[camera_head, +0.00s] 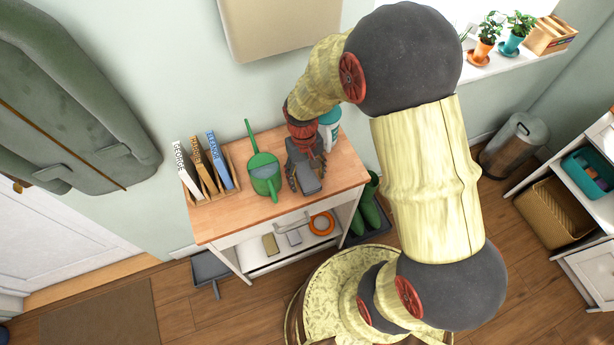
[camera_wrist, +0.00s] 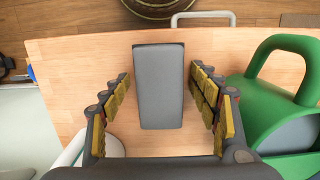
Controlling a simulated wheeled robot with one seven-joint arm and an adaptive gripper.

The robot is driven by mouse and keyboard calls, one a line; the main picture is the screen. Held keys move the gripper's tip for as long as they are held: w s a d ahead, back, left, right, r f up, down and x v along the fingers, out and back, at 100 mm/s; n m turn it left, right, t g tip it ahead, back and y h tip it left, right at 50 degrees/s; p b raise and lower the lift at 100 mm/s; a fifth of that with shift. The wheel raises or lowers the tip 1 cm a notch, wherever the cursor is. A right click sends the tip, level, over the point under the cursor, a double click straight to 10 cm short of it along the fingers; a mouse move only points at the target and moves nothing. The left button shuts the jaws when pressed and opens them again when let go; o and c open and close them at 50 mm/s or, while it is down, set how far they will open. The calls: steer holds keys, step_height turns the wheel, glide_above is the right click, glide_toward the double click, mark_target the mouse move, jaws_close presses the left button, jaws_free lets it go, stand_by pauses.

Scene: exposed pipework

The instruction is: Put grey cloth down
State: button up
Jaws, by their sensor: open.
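The grey cloth (camera_wrist: 158,88) is a flat, neat grey rectangle in the wrist view. It lies on the wooden tabletop (camera_wrist: 80,70) near the table's front edge. The cloth also shows in the head view (camera_head: 309,181), partly covered by my gripper. My gripper (camera_head: 305,185) is over the table, pointing down. Its two fingers stand apart on either side of the cloth, with bare wood showing between each finger and the cloth in the wrist view. How high the fingertips are above the tabletop is hard to tell.
A green watering can (camera_head: 264,176) stands close beside my gripper. A white and teal container (camera_head: 330,124) is behind it. A rack of books (camera_head: 208,165) stands at the table's left end. The lower shelf holds an orange ring (camera_head: 321,223). The tabletop's right front is clear.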

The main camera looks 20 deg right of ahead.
step_height(320, 180, up, 12)
steer(key=w+p, duration=0.2)
steer(key=p, duration=0.1)
step_height(320, 180, up, 12)
steer(key=t, duration=0.3)
glide_above(305, 172)
steer(key=s, duration=0.4)
steer(key=s+r+t, duration=0.4)
steer(key=s+r, duration=0.6)
steer(key=s, duration=0.1)
steer(key=shift+f+b, duration=0.55)
steer(key=shift+b, duration=0.2)
steer(key=shift+o, duration=0.3)
